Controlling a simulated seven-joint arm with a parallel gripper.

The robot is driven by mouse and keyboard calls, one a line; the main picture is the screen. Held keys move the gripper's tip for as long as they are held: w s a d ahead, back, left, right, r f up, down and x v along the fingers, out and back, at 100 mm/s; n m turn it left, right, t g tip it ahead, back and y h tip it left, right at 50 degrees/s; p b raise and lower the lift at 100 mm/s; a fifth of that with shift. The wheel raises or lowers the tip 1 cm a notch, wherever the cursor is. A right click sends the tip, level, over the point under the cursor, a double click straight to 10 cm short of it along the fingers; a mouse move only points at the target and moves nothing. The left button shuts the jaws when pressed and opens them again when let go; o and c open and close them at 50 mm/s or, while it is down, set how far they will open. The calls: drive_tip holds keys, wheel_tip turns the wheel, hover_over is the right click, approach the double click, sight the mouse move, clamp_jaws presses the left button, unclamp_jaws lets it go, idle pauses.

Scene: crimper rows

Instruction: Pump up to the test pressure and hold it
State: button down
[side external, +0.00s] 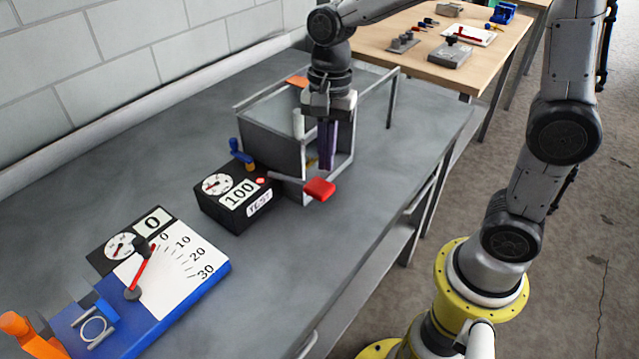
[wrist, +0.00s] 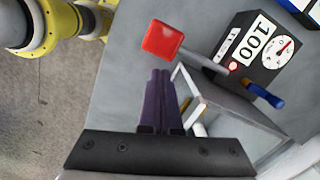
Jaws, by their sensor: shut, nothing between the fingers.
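A black gauge box (side external: 237,197) marked "100" and "TEST" stands mid-bench with a round dial (side external: 218,184) on it. A small red light (side external: 260,181) sits on its top edge, and it also shows in the wrist view (wrist: 232,66). A blue handle (side external: 240,152) rises behind the box. A grey lever with a red pad (side external: 319,189) sticks out to the right; the red pad is also in the wrist view (wrist: 162,40). My gripper (side external: 325,168) points down behind the red pad, its purple fingers together and empty. I see no contact with the pad. The dial's exact reading is too small to tell.
A clear-walled tank with a grey frame (side external: 272,147) stands right beside my gripper. A blue tester with a white 0–30 scale (side external: 175,262) and an orange-handled part (side external: 22,328) fill the near left. The right bench strip is clear. A wooden table (side external: 389,29) stands behind.

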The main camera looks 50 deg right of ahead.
sight(321, 184)
wheel_tip(321, 184, up, 11)
drive_tip(key=d, duration=0.1)
drive_tip(key=shift+w+f, duration=0.2)
idle(1.5)
drive_tip(key=a+f, duration=0.1)
drive_tip(key=s+a+f, duration=0.1)
drive_tip(key=a+f, duration=0.1)
drive_tip(key=shift+s+a+f, duration=0.15)
drive_tip(key=shift+a+f, duration=0.1)
drive_tip(key=shift+s+a+f, duration=0.1)
drive_tip(key=shift+a+f, duration=0.1)
drive_tip(key=shift+f, duration=1.55)
drive_tip(key=shift+s+a+f, duration=0.1)
drive_tip(key=shift+a+f, duration=0.05)
drive_tip(key=shift+f, duration=1.55)
